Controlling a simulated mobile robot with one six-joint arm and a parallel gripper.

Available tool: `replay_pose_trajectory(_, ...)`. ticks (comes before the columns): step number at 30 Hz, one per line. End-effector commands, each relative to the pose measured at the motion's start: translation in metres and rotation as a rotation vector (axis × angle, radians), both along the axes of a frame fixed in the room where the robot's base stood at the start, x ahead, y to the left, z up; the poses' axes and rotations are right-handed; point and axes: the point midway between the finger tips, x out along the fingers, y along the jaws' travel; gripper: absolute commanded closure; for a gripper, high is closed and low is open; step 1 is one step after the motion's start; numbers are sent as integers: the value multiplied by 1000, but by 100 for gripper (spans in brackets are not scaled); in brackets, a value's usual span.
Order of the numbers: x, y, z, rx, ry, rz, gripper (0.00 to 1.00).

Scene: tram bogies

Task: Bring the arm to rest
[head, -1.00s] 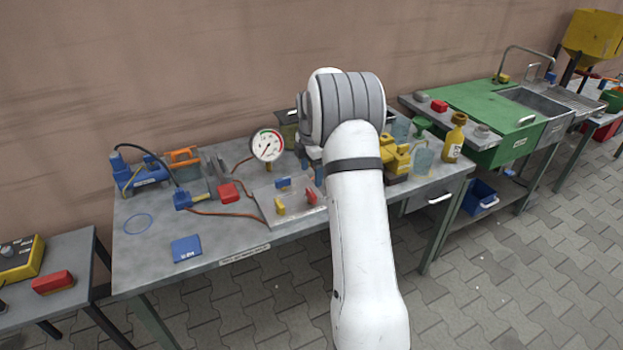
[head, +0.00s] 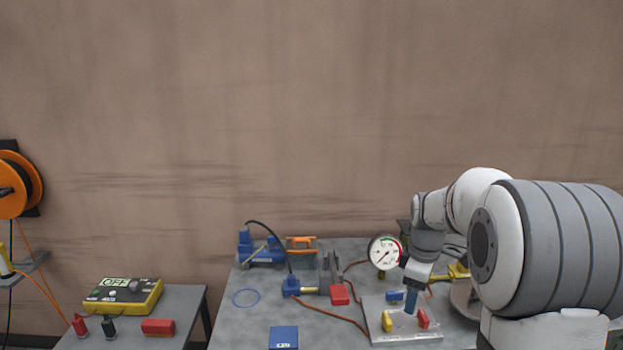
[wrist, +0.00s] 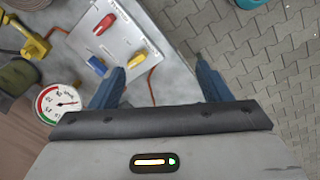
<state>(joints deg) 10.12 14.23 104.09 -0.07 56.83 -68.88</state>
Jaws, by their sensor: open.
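My gripper (head: 411,299) is at the end of my white and grey arm, over the workbench on the right of the head view. In the wrist view its two blue fingers (wrist: 160,82) stand wide apart with nothing between them. Below it is a light plate (head: 378,329) with a yellow handle (head: 387,321), a red handle (head: 423,319) and a blue handle (head: 394,297). The plate also shows in the wrist view (wrist: 128,30). I cannot tell in the head view how far the fingers are above the plate.
A blue pump (head: 261,251), hoses and a blue box (head: 284,337) are on the bench. A side table at left holds a yellow meter (head: 124,296). An orange reel (head: 18,184) hangs at far left. The wall above is clear.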

Motion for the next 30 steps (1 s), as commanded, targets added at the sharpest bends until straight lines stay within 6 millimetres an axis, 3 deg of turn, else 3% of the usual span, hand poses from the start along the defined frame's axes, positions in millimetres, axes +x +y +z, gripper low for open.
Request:
replay_pose_trajectory(3, -45, 24, 20, 16, -33, -175, 29)
replay_pose_trajectory(8, -106, 50, 33, 49, -70, -425, 29)
replay_pose_trajectory(15, -194, 76, 29, 116, -117, -780, 29)
replay_pose_trajectory(18, -220, 82, 22, 141, -128, -889, 29)
replay_pose_trajectory(24, -244, 86, 14, 166, -136, -1002, 29)
replay_pose_trajectory(30, -245, 87, 13, 168, -136, -1012, 29)
